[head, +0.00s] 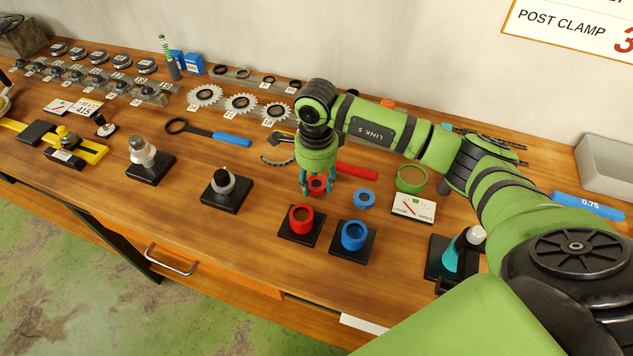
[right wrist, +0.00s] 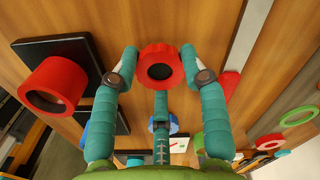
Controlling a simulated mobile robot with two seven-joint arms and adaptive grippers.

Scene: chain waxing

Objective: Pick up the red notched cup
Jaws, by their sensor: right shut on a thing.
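The red notched cup (head: 318,184) is a small red ring between the fingertips of my right gripper (head: 317,191). In the right wrist view the cup (right wrist: 145,66) shows a dark round opening and an uneven rim. The teal fingers of my right gripper (right wrist: 159,84) are around it and shut on it. I cannot tell whether it touches the table. A larger red cup (head: 294,224) stands on a black base (head: 289,239) just in front; it also shows in the right wrist view (right wrist: 66,82). My left gripper is not in view.
A blue cup (head: 354,243) stands on a black base right of the larger red one. A small blue ring (head: 357,200) and a green ring (head: 411,187) lie to the right. A red-handled tool (head: 357,172) lies behind. Bare wood is left of the cups.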

